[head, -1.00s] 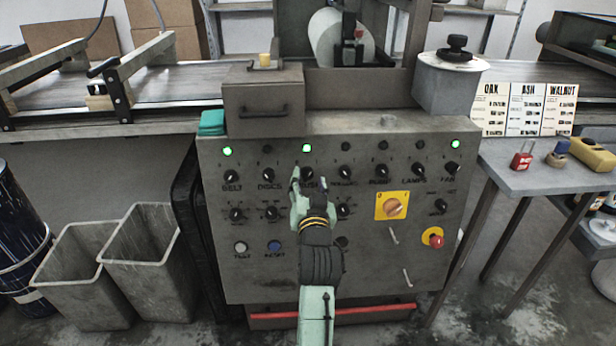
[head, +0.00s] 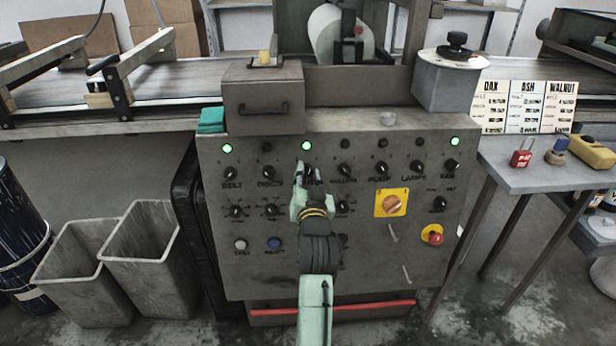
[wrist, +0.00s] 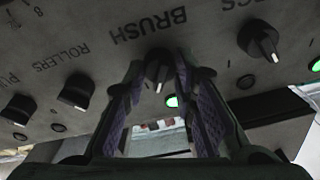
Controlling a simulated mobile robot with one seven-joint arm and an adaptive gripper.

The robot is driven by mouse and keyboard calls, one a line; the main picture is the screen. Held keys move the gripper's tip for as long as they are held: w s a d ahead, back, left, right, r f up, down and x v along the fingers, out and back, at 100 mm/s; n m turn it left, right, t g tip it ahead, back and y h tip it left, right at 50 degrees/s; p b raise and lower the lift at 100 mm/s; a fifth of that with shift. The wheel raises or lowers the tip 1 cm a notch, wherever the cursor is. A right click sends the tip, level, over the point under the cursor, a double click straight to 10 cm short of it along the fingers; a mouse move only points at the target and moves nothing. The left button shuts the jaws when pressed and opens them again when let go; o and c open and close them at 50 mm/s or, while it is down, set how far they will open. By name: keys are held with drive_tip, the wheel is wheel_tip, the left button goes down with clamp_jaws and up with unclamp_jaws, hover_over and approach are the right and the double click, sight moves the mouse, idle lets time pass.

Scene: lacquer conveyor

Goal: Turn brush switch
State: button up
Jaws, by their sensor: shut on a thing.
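The brush switch (wrist: 158,72) is a black rotary knob beneath its BRUSH label, which reads upside down in the wrist view. Its pale pointer mark points down in that picture. My gripper (wrist: 158,82) has one finger on each side of the knob and is shut on it. In the head view my gripper (head: 305,176) reaches up to the grey control panel (head: 370,265) and hides the brush switch and much of its label. A green lamp (head: 306,146) is lit above the switch.
Neighbouring knobs are close by: rollers (wrist: 77,91) and discs (wrist: 259,40) in the wrist view. A yellow-plated orange switch (head: 392,203) and a red emergency button (head: 433,236) are lower right. Two grey bins (head: 150,265) stand left.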

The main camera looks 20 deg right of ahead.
clamp_jaws()
drive_tip(key=shift+n+b, duration=0.3)
drive_tip(key=shift+n, duration=0.2)
drive_tip(key=n+b, duration=0.1)
drive_tip(key=n, duration=0.1)
drive_tip(key=n+y+b, duration=0.1)
drive_tip(key=n, duration=0.2)
drive_tip(key=shift+n+y+b, duration=0.3)
drive_tip(key=n+y+b, duration=0.1)
drive_tip(key=n+b, duration=0.1)
drive_tip(key=n, duration=0.4)
drive_tip(key=shift+d+n+g, duration=0.1)
drive_tip(key=shift+n+g, duration=0.2)
drive_tip(key=shift+n, duration=0.1)
drive_tip(key=shift+r, duration=0.1)
drive_tip(key=o, duration=0.8)
unclamp_jaws()
drive_tip(key=shift+o, duration=0.2)
